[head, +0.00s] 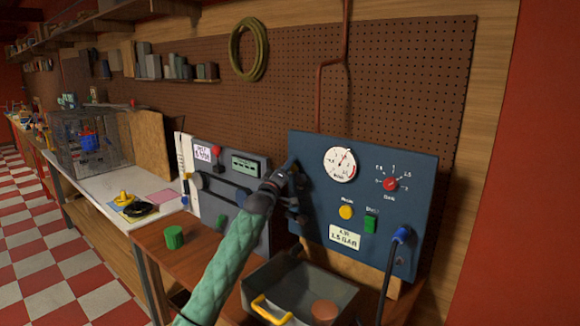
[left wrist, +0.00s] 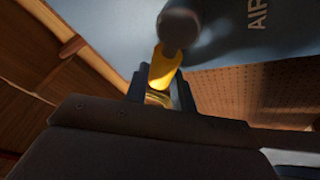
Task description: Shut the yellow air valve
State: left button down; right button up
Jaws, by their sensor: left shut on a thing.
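The yellow air valve lever (left wrist: 163,68) shows in the left wrist view, running down from a round grey hub on the blue panel. My left gripper (left wrist: 160,92) has its two dark fingers on either side of the lever's lower end and is shut on it. In the head view my left gripper (head: 290,180) is at the left edge of the blue panel (head: 420,160), and the gripper and wrist hide the lever there. My right gripper is not in view.
A grey tray (head: 345,285) stands below, and a grey panel (head: 225,190) stands left.

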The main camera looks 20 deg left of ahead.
pick_arm(q)
jog(key=shift+w+a+f+n+g+y+p, duration=0.1)
jog(key=shift+a+f+n+g+y+p, duration=0.2)
jog(key=shift+f+n+y+p, duration=1.1)
jog(key=shift+w+a+n+g+y+p, duration=0.2)
jog(key=shift+n+g+p, duration=0.35)
jog(key=shift+n, duration=1.8)
jog(key=shift+s+a+f+n+g+y+p, duration=0.1)
jog(key=shift+a+f+n+g+y+p, duration=0.15)
jog(key=shift+f+n+y+p, duration=1.15)
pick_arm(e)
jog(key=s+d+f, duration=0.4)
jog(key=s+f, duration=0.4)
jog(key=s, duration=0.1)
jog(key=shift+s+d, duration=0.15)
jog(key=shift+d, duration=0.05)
pick_arm(q)
jog(key=shift+r+n+h, duration=0.45)
jog(key=shift+r+h, duration=0.05)
jog(key=shift+r, duration=0.15)
jog(key=c, duration=1.2)
grip_release()
jog(key=shift+w, duration=0.1)
jog(key=shift+o, duration=0.2)
jog(key=shift+b, duration=0.3)
